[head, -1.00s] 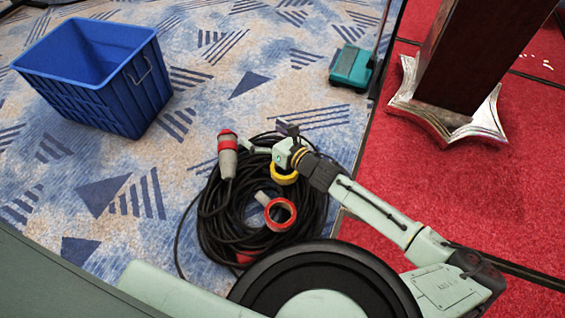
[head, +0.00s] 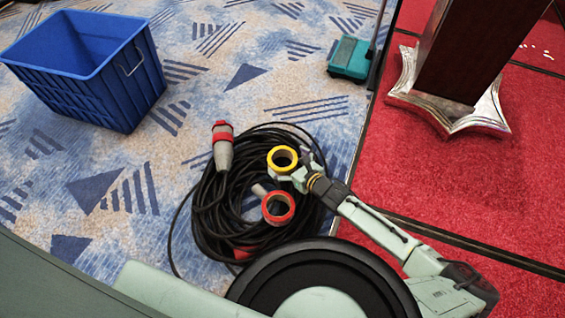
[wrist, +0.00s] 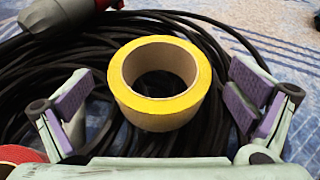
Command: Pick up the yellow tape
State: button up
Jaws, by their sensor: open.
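The yellow tape (head: 282,168) is a roll with a brown cardboard core. It lies on the coil of black cable (head: 213,213). In the wrist view the yellow tape (wrist: 158,115) sits upper middle, between and just beyond the spread fingers. My gripper (head: 290,170) reaches in from the right, close beside the tape. In the wrist view my gripper (wrist: 160,108) is open, with purple pads on both sides and nothing held between them.
A grey and red plug (head: 222,146) lies at the left of the coil. A blue crate (head: 110,85) stands on the carpet, and a dark post (head: 460,60) stands right.

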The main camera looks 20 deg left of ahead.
aim_at(281, 151)
jog(key=shift+x, duration=1.45)
jog(key=shift+c, duration=0.4)
jog(key=shift+r, duration=0.1)
jog(key=c, duration=1.2)
